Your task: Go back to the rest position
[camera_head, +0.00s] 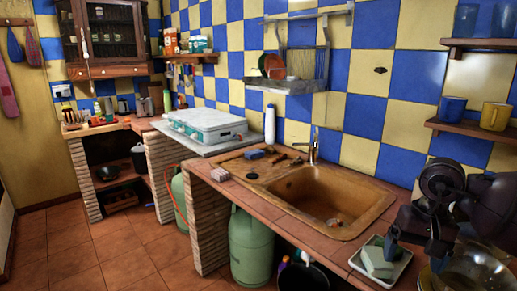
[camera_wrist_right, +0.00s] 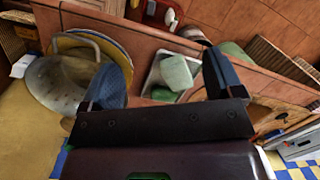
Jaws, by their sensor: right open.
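My right gripper (camera_head: 415,246) is at the right of the head view, above the counter's near right end. In the right wrist view (camera_wrist_right: 163,76) its two dark fingers stand wide apart with nothing held between them. A small white tray (camera_head: 398,270) with a pale green block (camera_head: 377,262) lies on the counter by the fingers. The tray (camera_wrist_right: 153,92) and block (camera_wrist_right: 176,71) also show beyond the gap between the fingers in the wrist view. I cannot tell the exact height of the fingers above the tray. My left gripper is in neither view.
A brown sink (camera_head: 325,205) with a tap (camera_head: 313,148) is left of the gripper. Glass and metal bowls (camera_head: 470,268) stand close beside it on the right. A shelf (camera_head: 470,130) with mugs hangs above. Green gas bottles (camera_head: 250,245) stand below the counter. Floor (camera_head: 130,255) is clear at left.

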